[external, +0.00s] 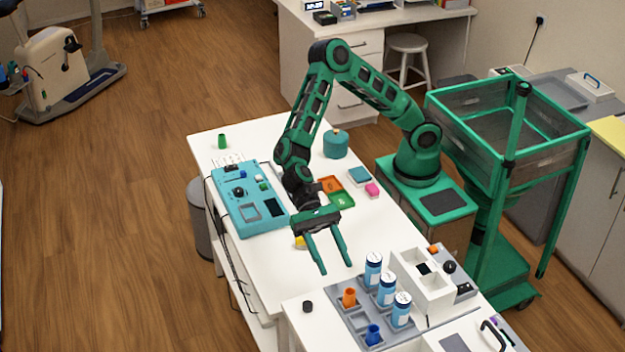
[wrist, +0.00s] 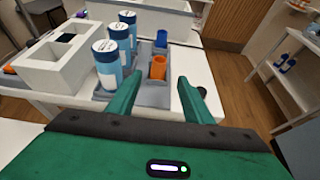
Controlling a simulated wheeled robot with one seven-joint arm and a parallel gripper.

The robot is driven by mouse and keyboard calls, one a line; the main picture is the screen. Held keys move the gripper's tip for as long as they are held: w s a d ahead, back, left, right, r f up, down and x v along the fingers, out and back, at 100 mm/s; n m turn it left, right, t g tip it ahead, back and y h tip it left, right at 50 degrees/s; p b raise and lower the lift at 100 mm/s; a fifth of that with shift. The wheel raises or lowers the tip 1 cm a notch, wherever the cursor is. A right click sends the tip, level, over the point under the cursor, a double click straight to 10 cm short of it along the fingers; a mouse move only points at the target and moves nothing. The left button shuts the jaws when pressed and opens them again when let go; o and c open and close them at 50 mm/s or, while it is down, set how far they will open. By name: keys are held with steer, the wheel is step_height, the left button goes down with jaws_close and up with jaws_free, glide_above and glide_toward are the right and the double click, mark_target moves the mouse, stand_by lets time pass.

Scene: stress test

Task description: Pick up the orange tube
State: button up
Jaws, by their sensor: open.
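The orange tube (external: 349,297) stands upright in a grey tray (external: 346,322) on the white table. In the wrist view the orange tube (wrist: 158,67) shows ahead, between the lines of my two fingers. My gripper (external: 337,269) is open and empty, above the table and short of the tray. In the wrist view my gripper (wrist: 155,95) has its green fingers spread apart, with the tube beyond them and not touched.
Blue-and-white canisters (external: 387,290) stand close beside the tube in the tray. A blue cup (external: 373,335) sits nearby. A white divided box (external: 422,283) is to the right. A small black cylinder (external: 307,306) stands left of the tray. A teal panel (external: 250,197) lies farther back.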

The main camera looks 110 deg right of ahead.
mark_target(346, 289)
steer(key=shift+d+r, duration=0.1)
steer(key=shift+d, duration=0.05)
stand_by(0.4)
steer(key=x, duration=1.1)
steer(key=c, duration=0.7)
steer(key=o, duration=0.7)
steer(key=shift+d, duration=0.1)
steer(key=v, duration=1)
steer(key=shift+s+d+r, duration=0.2)
steer(key=shift+d+r, duration=0.1)
